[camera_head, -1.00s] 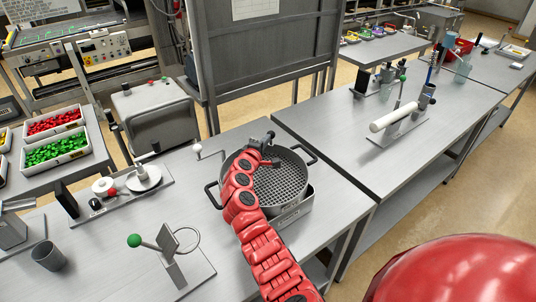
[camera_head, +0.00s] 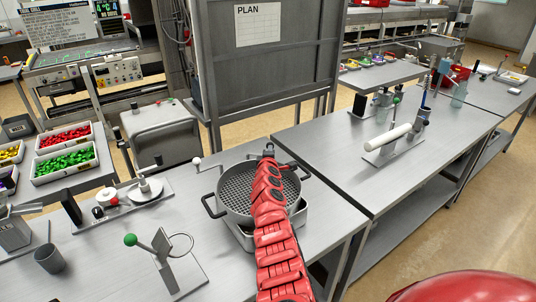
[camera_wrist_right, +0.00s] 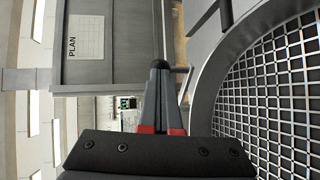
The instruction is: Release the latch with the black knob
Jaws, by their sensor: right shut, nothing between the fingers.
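A round pan with a mesh floor and two side handles (camera_head: 236,190) sits on a grey base on the near bench. My right arm crosses its right part and hides some of it. My right gripper (camera_head: 268,150) is at the pan's far rim, small in the head view. In the right wrist view the gripper (camera_wrist_right: 162,100) is shut and empty. A round black knob (camera_wrist_right: 160,65) shows right at its fingertips; I cannot tell whether they touch. The pan's rim and mesh (camera_wrist_right: 270,100) lie to the right there. The latch itself cannot be made out. My left gripper is out of view.
A white-knobbed crank (camera_head: 197,161) stands left of the pan. A green-knobbed stand with a ring (camera_head: 178,262) and a cup (camera_head: 50,259) are nearer left. A grey board (camera_head: 270,70) rises behind. The right bench (camera_head: 345,145) has clear room at its left.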

